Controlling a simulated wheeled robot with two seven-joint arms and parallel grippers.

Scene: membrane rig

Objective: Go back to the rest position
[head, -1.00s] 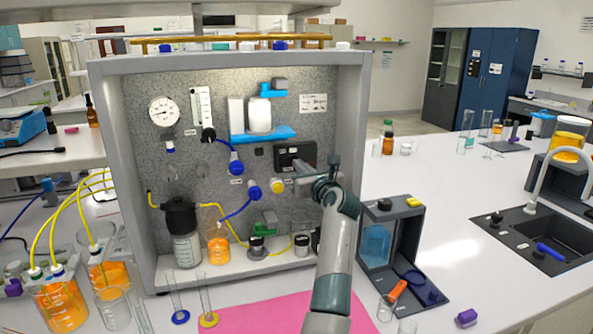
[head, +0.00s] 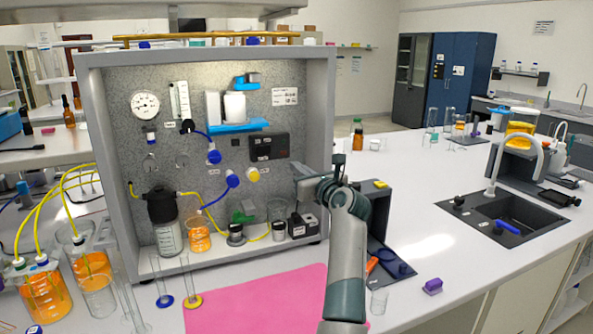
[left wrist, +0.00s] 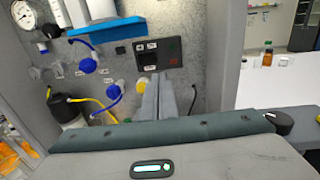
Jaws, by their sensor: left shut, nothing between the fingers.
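My left gripper (head: 300,174) is shut and empty. In the head view it appears in front of the right side wall of the grey rig cabinet (head: 320,110). Its two fingers lie together in the left wrist view (left wrist: 164,97), pointing toward the speckled back panel. A dark control box (head: 269,147) and a yellow knob (head: 252,174) are on that panel, to the left of the gripper in the head view. I cannot tell the exact gap between the fingers and the rig. My right gripper is not in view.
A pink mat (head: 258,300) lies before the rig. Two thin glass tubes on blue and yellow bases stand at its left. The white bench between is mostly clear.

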